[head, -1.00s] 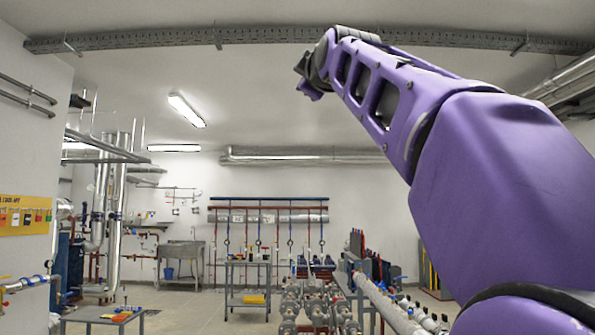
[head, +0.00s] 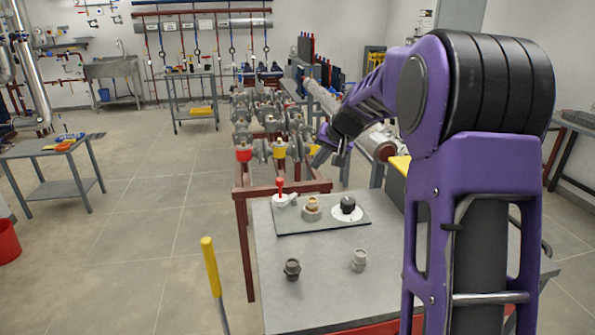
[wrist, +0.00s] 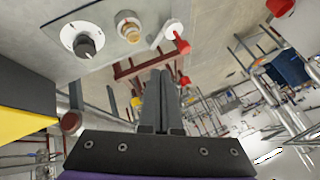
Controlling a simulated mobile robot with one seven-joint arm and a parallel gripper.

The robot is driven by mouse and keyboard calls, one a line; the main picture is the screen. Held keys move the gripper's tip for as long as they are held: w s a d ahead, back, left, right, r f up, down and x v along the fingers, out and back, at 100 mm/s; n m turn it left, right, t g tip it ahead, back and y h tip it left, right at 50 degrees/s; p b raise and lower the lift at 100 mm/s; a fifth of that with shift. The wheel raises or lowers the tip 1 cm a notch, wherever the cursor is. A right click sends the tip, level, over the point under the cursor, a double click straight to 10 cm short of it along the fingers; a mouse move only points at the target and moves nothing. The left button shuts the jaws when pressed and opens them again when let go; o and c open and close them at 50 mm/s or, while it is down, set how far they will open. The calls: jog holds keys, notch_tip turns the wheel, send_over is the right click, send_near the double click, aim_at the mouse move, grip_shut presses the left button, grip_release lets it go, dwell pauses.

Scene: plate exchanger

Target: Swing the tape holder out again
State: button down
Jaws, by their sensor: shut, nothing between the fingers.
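I cannot make out a tape holder for certain in either view. My gripper (head: 326,152) is in the air beyond the far edge of the grey bench (head: 285,248), near the grey valves. The wrist view shows its two dark fingers (wrist: 159,76) shut together with nothing between them. A grey plate (head: 318,227) on the bench carries a red-handled valve (head: 281,192), a brass-topped fitting (head: 311,208) and a black knob (head: 347,204) on a white disc. My gripper touches none of them.
Two loose fittings, one dark (head: 292,269) and one grey (head: 359,260), stand on the bench. A yellow-topped dark box (head: 399,163) is close beside my arm. A yellow-handled post (head: 210,265) stands left of the bench.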

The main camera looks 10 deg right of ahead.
aim_at(282, 181)
jog(key=a+r+x, duration=0.1)
jog(key=a+x, duration=0.2)
jog(key=x, duration=0.9)
jog(key=shift+f, duration=0.15)
jog(key=shift+w, duration=0.15)
jog(key=shift+w+a, duration=0.15)
jog(key=shift+a, duration=0.3)
jog(key=shift+w+a, duration=0.2)
jog(key=shift+a, duration=0.3)
